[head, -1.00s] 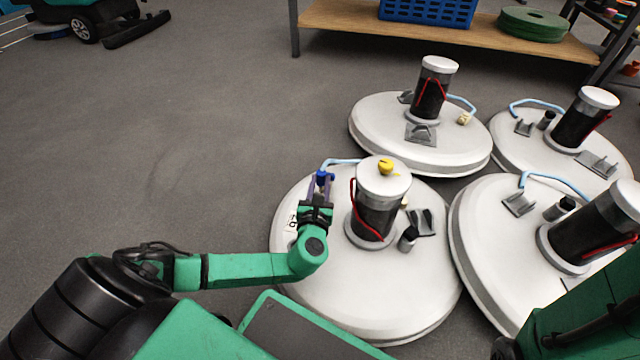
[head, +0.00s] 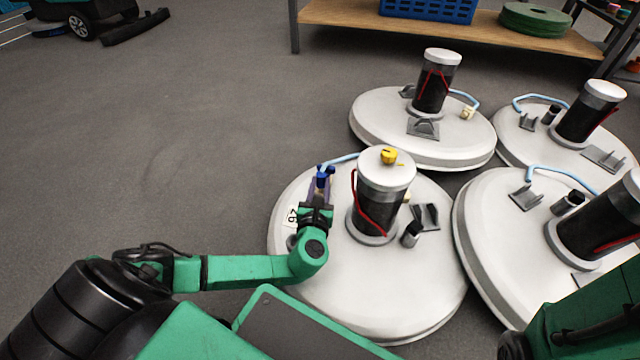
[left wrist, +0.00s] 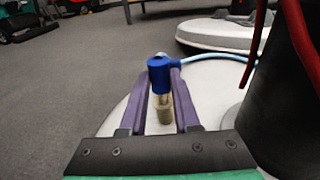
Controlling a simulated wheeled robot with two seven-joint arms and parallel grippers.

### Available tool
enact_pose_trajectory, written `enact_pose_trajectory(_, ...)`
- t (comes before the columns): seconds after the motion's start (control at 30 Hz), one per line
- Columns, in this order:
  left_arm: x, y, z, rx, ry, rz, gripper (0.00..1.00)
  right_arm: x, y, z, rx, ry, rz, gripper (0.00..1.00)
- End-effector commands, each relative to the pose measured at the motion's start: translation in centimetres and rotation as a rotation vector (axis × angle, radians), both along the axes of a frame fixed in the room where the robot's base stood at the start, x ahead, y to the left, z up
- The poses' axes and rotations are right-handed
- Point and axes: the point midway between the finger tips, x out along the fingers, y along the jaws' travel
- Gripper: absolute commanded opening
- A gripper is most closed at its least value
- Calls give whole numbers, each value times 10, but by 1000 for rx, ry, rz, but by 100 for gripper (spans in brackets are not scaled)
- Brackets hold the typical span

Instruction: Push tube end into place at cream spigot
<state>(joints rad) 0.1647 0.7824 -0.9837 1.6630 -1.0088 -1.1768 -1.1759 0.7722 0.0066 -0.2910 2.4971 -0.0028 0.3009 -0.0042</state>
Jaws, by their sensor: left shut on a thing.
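My left gripper (head: 320,190) is over the left part of the near white tank lid (head: 400,285). Its purple fingers (left wrist: 187,108) are shut around the blue tube end (left wrist: 160,75), which also shows in the head view (head: 325,172). The pale blue tube (head: 345,158) runs from it to the right, behind the dark post. The cream spigot (left wrist: 164,110) stands between the fingers, directly below the blue end and in line with it. I cannot tell how far the end sits over it. My right gripper is not in view.
A dark post with a white cap (head: 385,165) and a yellow knob (head: 389,156) stands close right of my left gripper, with a red cable (head: 359,200) on it. Other white tank lids (head: 400,115) lie behind and to the right. Floor on the left is clear.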

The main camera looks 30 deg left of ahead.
Motion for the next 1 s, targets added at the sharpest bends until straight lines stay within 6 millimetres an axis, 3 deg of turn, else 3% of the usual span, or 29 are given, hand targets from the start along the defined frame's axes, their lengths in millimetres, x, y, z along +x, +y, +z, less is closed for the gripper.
enact_pose_trajectory(1.0, -1, 0, -2, -15, -5, 0, 0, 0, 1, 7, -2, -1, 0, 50)
